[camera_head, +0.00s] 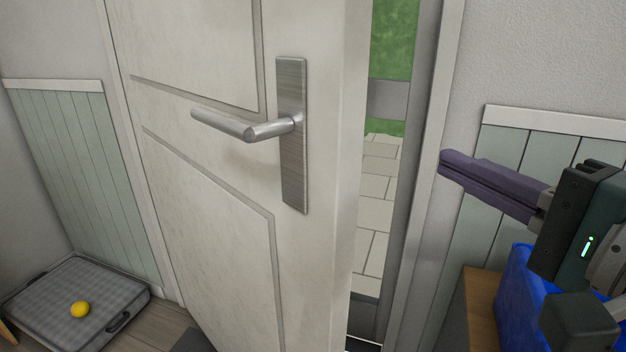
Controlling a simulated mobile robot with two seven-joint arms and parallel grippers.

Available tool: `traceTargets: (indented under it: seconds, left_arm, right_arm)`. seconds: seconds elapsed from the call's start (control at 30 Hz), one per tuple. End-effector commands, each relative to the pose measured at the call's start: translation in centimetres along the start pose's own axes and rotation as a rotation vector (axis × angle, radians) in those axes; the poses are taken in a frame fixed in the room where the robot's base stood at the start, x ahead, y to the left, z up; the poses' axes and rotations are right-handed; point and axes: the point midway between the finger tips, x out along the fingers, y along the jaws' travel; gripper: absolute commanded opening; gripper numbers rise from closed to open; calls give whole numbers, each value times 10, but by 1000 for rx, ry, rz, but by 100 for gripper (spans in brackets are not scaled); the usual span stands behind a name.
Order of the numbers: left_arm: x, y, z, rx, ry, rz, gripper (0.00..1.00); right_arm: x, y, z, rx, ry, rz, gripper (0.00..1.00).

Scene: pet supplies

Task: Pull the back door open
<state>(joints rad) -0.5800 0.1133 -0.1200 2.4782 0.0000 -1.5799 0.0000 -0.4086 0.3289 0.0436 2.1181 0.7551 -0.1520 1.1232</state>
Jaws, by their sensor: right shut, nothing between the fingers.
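The back door (230,210) is white and panelled and stands ajar, with a gap along its right edge that shows green grass and pale paving outside. Its metal lever handle (245,125) sits on a tall plate (291,180) near that edge and points left. My right gripper (445,163) is at the right, to the right of the door frame (425,180) and apart from the handle and door. Its purple fingers are shut together, pointing left, with nothing held. My left gripper is not in view.
A blue object (515,300) and a brown wooden piece (480,305) stand below my right gripper. Some wooden floor shows between bed and door.

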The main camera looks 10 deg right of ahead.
Motion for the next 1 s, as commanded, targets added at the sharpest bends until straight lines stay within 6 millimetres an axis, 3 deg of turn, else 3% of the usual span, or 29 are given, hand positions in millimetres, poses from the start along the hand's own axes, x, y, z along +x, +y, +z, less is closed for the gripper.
traceTargets:
  seconds: [0.23,0.7,1.0]
  left_arm:
    - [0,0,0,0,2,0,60]
    - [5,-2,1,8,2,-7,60]
    - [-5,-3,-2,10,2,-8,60]
  right_arm:
    - [20,-3,-4,22,11,-20,0]
    - [103,-4,-2,20,7,-16,0]
    - [88,-3,31,19,9,-12,0]
